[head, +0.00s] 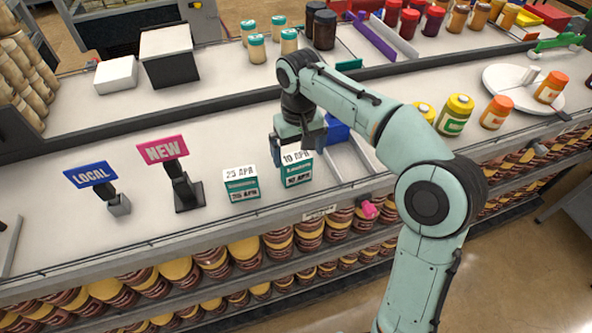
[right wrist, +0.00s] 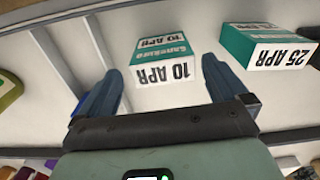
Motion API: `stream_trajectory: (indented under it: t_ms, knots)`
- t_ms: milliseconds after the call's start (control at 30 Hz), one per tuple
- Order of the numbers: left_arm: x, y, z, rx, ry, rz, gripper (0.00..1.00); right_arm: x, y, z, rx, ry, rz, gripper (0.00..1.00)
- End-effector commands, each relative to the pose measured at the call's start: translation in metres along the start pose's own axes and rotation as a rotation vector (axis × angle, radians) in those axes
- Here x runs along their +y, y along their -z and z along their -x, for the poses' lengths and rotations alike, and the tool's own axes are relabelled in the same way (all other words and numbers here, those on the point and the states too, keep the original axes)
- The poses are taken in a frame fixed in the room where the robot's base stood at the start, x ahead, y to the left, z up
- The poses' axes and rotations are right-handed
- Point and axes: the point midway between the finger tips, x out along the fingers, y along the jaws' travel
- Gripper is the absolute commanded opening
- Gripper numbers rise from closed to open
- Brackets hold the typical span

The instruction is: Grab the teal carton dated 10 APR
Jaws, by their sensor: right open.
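The teal and white carton dated 10 APR (head: 297,174) stands on the white shelf top near its front edge. A similar carton dated 25 APR (head: 241,185) stands just left of it. My right gripper (head: 299,149) is open above and behind the 10 APR carton, partly overlapping its top in the head view. In the right wrist view the 10 APR carton (right wrist: 164,58) shows between and beyond the two open blue fingers (right wrist: 160,80), apart from them. The 25 APR carton (right wrist: 268,46) lies outside the right-hand finger. My left gripper is not in view.
A pink NEW sign (head: 163,150) and a blue LOCAL sign (head: 91,174) stand left of the cartons. A grey tray (head: 350,163) with a blue item is close on the right. Yellow-lidded jars (head: 455,115) stand farther right.

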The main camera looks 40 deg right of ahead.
Motion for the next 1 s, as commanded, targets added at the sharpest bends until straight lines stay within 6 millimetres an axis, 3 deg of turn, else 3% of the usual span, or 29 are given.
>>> stream_trajectory:
  t_ms: [267, 500, 833, 967, 1000]
  knots:
    - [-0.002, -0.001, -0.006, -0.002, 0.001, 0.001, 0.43, 0.000, 0.000, -0.024, -0.002, 0.000, 0.000, 1.00]
    - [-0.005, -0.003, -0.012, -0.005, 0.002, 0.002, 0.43, -0.001, 0.001, -0.059, -0.003, -0.001, 0.000, 1.00]
    - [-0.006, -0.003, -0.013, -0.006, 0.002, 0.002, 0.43, -0.002, 0.002, -0.065, 0.001, 0.001, 0.000, 1.00]
    - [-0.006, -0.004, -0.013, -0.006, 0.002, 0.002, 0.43, -0.002, 0.002, -0.065, 0.001, 0.001, 0.000, 0.58]
    - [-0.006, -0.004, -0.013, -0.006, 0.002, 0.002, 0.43, -0.002, 0.002, -0.065, 0.001, 0.001, 0.000, 0.54]
